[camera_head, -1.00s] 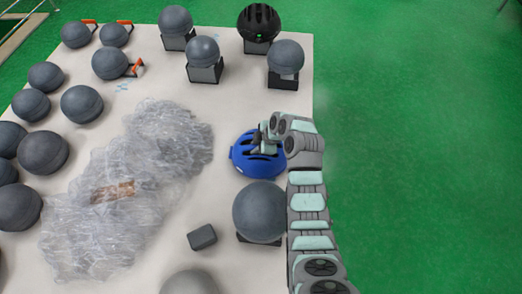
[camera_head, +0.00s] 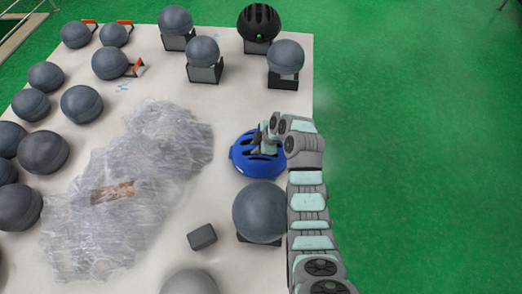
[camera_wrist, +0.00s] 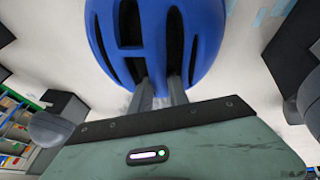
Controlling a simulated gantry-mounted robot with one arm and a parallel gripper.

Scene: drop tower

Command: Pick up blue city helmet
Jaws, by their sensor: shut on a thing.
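The blue city helmet (camera_head: 252,160) is on the white table, near its right edge. My gripper (camera_head: 264,142) is over the helmet's top right side, and my arm covers part of that side. In the wrist view the helmet (camera_wrist: 205,35) fills the top middle, with dark vent slots in its shell. The two fingers of my gripper (camera_wrist: 160,88) reach into the vents and are shut on the shell between them. The fingertips are hidden inside the helmet. I cannot tell whether the helmet's underside touches the table.
A grey ball on a dark stand (camera_head: 260,212) is just in front of the helmet. Crumpled clear plastic wrap (camera_head: 140,180) lies to its left. A black helmet (camera_head: 258,24) stands at the back. A small grey block (camera_head: 202,237) lies front left. Green floor (camera_head: 420,150) is open to the right.

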